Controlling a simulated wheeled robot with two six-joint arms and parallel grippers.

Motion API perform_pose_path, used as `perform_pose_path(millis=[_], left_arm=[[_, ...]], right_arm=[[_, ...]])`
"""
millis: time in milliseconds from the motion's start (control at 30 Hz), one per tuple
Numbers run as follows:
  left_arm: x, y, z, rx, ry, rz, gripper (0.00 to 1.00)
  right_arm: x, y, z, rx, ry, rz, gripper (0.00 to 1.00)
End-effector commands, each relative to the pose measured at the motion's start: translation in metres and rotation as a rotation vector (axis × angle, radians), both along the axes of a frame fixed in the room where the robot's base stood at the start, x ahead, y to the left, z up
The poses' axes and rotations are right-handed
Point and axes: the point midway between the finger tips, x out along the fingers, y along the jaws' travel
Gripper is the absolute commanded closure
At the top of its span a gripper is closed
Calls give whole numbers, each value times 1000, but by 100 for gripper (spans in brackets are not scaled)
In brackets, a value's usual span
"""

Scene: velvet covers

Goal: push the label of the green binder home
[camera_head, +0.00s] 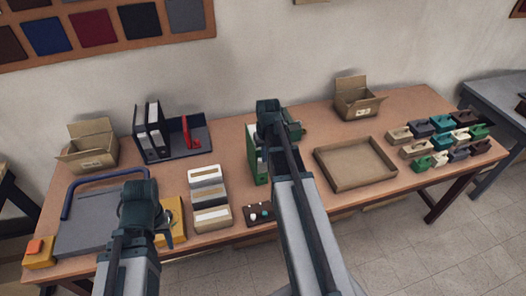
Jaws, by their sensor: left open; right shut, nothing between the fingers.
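The green binder (250,152) stands upright near the middle of the table, partly hidden behind my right arm. Its label cannot be made out. My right gripper (290,128) is shut and empty, above and just right of the binder, with my wrist covering much of that spot. Whether it touches the binder cannot be told. My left gripper (170,236) is open and empty, low at the front left, beside a yellow block.
Box-like files (208,192) and a small dark tray (260,213) lie left of my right arm. A shallow cardboard tray (356,187) is to the right. Open cartons (358,104) stand at the back.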

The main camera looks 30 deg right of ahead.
Motion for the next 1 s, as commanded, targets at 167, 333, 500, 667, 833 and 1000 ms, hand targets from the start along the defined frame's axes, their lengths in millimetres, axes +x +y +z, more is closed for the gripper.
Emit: perform_pose_path(millis=[167, 333, 500, 667, 833, 1000], left_arm=[[0, 0, 24, 0, 0, 1, 50], [0, 0, 49, -1, 0, 6, 50], [0, 0, 75, -2, -1, 12, 50], [0, 0, 99, -2, 0, 14, 50], [0, 0, 121, -2, 2, 12, 50], [-1, 0, 130, -2, 2, 10, 50]], right_arm=[[-2, 0, 24, 0, 0, 0, 100], [-4, 1, 49, 0, 0, 0, 100], [-7, 2, 75, 0, 0, 0, 100], [-9, 2, 99, 0, 0, 0, 100], [-12, 3, 121, 0, 0, 0, 100], [-13, 3, 130, 0, 0, 0, 100]])
